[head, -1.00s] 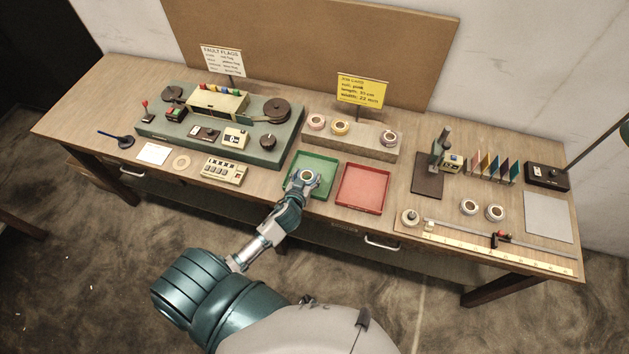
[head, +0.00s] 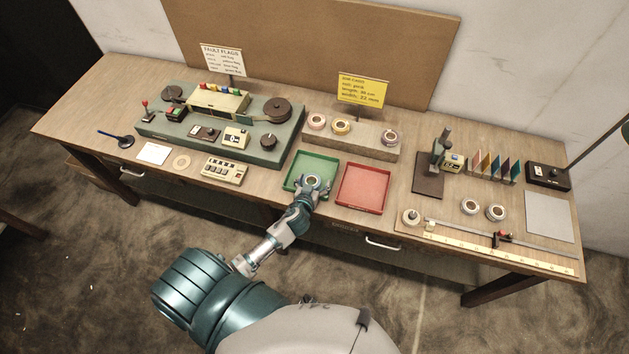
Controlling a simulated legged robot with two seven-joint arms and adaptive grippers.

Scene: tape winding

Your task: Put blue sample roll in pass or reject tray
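My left gripper (head: 313,183) reaches in from below over the green tray (head: 326,159). Its fingers lie on both sides of a small pale roll (head: 312,180) with an open centre, and it appears shut on it. The roll is over the tray's front part; its blue colour is hard to make out, and I cannot tell whether it touches the tray floor. The red tray (head: 363,188) stands just to the right and is empty. My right gripper is not in view.
Several rolls stand on a block (head: 352,143) behind the trays. A green winding machine (head: 225,140) is to the left. A dark stand (head: 428,175), loose white rolls (head: 470,207) and a ruler (head: 490,251) are to the right. A yellow card (head: 362,90) stands behind.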

